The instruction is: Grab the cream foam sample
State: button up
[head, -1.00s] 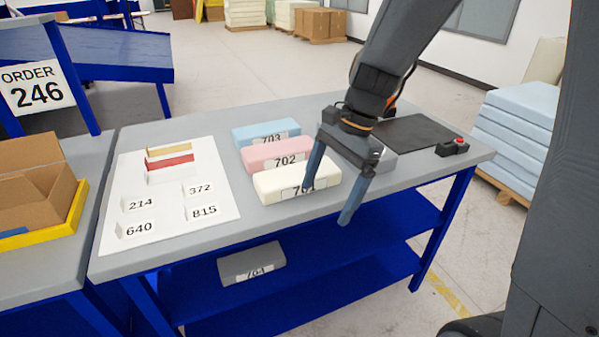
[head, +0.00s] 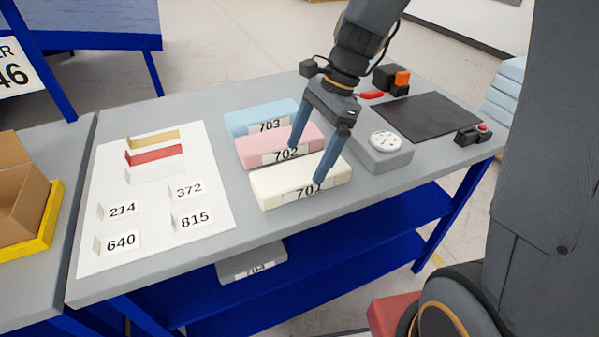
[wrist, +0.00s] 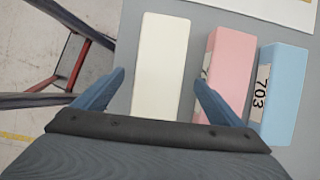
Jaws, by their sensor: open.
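The cream foam sample (head: 285,188), labelled 701, lies on the grey table at the front of a row of foam blocks. It also shows in the wrist view (wrist: 162,66), lying lengthwise ahead of the jaws and between their lines. My gripper (head: 305,163) is open and empty, its blue fingers pointing down over the row. In the wrist view my gripper (wrist: 160,95) has one finger left of the cream block and the other at its right, near the pink block. Whether a finger touches either block I cannot tell.
The pink block 702 (head: 270,145) lies close behind the cream one, the blue block 703 (head: 255,115) behind that. A grey device with a round dial (head: 384,145) stands to the right. A white sheet with number cards (head: 150,225) lies left. A grey block (head: 250,264) is on the lower shelf.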

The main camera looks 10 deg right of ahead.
aim_at(298, 178)
jog(key=shift+x, duration=0.8)
jog(key=shift+d+p+x, duration=0.2)
jog(key=shift+p+x, duration=0.4)
jog(key=shift+x, duration=1.45)
jog(key=shift+f, duration=0.1)
jog(key=c, duration=1.1)
